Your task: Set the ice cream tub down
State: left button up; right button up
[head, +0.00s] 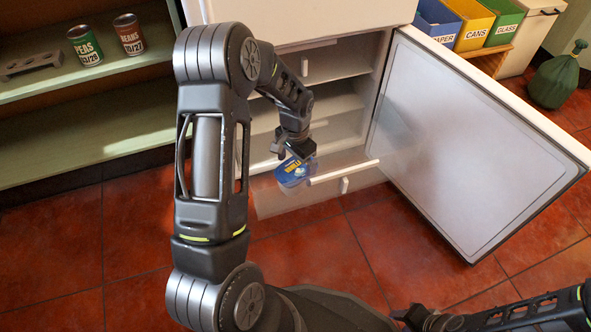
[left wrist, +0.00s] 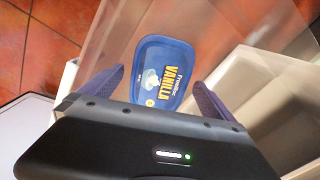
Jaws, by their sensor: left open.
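The ice cream tub is blue with a yellow VANILLA label, and shows in the head view (head: 293,176) and the left wrist view (left wrist: 163,72). It is at the pulled-out clear drawer (head: 270,203) low in the freezer; I cannot tell whether it rests on the drawer's floor. My left gripper (head: 297,155) is just above the tub. In the left wrist view its fingers (left wrist: 158,80) stand apart, one on each side of the tub, with gaps visible. My right gripper (head: 425,319) is at the bottom edge, partly cut off, its fingers unclear.
The freezer door (head: 470,140) stands wide open on the right. The drawer's white handle (head: 343,172) is at its front. A green shelf (head: 100,130) with a peas can (head: 86,46) and a beans can (head: 129,34) is at left. Sorting bins (head: 470,22) stand behind the door.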

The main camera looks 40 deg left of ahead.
pick_arm(q)
notch_tip(320, 180, up, 6)
jog(key=shift+f+p, duration=0.1)
jog(key=shift+p, duration=0.7)
jog(key=shift+r, duration=0.7)
